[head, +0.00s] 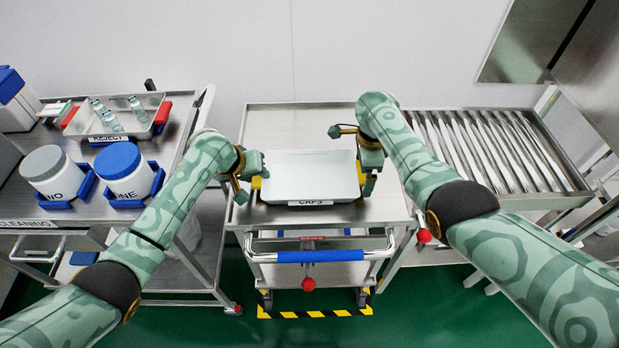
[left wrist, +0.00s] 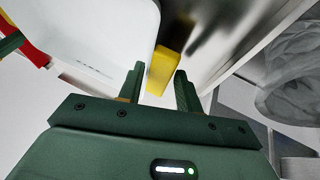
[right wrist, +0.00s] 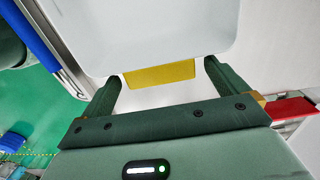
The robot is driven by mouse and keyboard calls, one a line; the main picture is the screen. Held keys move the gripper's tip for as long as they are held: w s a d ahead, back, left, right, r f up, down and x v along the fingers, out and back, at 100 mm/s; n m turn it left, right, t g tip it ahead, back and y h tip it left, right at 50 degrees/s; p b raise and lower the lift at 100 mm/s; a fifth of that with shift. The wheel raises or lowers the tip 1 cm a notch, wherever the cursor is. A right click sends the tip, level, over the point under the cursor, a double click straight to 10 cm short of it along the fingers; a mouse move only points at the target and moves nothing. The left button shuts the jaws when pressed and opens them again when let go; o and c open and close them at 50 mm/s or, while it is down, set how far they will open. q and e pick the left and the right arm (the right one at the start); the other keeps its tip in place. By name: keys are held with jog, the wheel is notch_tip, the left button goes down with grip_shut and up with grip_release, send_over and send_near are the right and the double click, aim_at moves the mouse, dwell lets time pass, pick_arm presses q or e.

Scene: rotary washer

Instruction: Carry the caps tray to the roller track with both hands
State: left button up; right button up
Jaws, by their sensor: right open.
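The caps tray (head: 311,176), white and shallow with a CAPS label on its front, lies level on the steel cart. My left gripper (head: 248,172) is at its left side. My right gripper (head: 369,160) is at the tray's right side. In the right wrist view, its fingers (right wrist: 162,78) are wide apart, with the other yellow handle (right wrist: 160,73) between and just ahead of them. The roller track (head: 490,150) lies to the right.
The steel cart (head: 275,118) has a blue push bar (head: 307,256) in front. A left bench holds a reject tray (head: 115,120) and two lidded tubs (head: 128,170). The roller track's top is clear. A steel housing (head: 590,60) stands at the far right.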

pick_arm(q)
jog(key=shift+x, duration=0.85)
pick_arm(e)
jog(key=shift+f, duration=0.85)
pick_arm(q)
jog(key=c, duration=0.7)
pick_arm(e)
jog(key=c, duration=0.7)
pick_arm(q)
jog(key=shift+c, duration=0.2)
pick_arm(e)
jog(key=c, duration=0.5)
